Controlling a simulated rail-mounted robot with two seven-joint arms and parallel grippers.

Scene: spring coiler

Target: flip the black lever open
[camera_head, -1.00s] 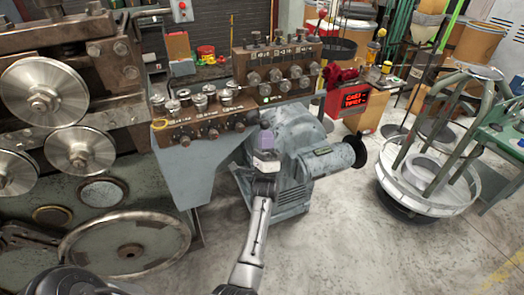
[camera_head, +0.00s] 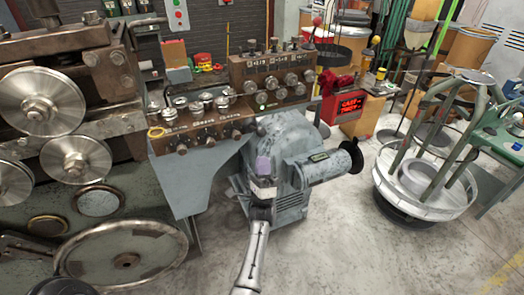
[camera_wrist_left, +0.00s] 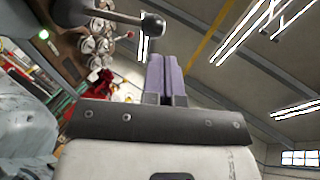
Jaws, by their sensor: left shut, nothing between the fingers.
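My left gripper (camera_head: 263,165) has purple fingers and points up in front of the grey motor housing (camera_head: 290,150) in the head view. In the left wrist view its fingers (camera_wrist_left: 165,72) are shut together with nothing between them. I cannot pick this lever out in the head view. My right gripper is not in view.
The control panel (camera_head: 205,135) with several knobs stands behind and left of the gripper. The coiler's large wheel (camera_head: 125,255) is at the lower left. Open floor lies at the front right.

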